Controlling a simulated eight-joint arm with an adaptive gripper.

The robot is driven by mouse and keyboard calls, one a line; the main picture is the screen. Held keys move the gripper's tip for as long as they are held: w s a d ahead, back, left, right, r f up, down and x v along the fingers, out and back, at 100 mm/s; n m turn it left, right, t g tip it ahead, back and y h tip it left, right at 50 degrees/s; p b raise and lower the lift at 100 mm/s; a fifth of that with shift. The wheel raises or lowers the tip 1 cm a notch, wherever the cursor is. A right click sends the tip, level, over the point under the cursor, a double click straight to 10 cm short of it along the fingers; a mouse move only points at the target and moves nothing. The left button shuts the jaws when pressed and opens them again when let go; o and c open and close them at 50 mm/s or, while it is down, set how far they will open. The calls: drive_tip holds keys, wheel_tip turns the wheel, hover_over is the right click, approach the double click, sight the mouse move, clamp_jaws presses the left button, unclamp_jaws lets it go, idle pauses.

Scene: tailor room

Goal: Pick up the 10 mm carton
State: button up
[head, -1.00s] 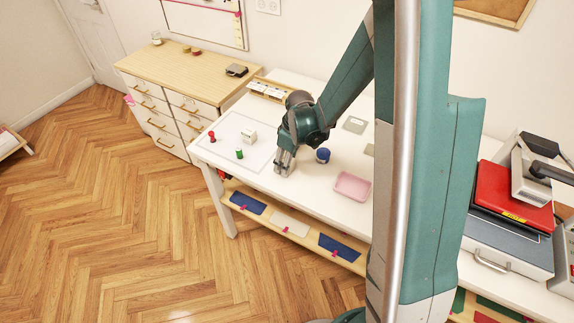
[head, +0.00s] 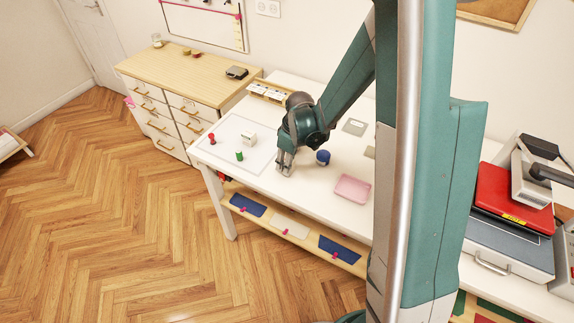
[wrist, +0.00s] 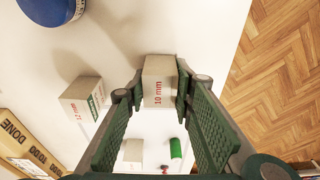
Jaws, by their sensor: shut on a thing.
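The 10 mm carton (wrist: 158,82) is a small pale box with red "10 mm" lettering, seen in the wrist view between the tips of my gripper (wrist: 157,88). My gripper is shut on it, a finger pad against each side. In the head view my gripper (head: 285,165) points down at the white table near its front edge, and the carton there is too hidden to make out. I cannot tell whether the carton is touching the table.
A similar carton marked "12 mm" (wrist: 84,98) stands beside the gripper. A blue round item (head: 323,157) and a pink tray (head: 352,188) are to the right. A white carton (head: 249,138), green spool (head: 239,156) and red item (head: 211,138) stand on the left mat.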

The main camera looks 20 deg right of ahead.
drive_tip(key=shift+r, duration=4.8)
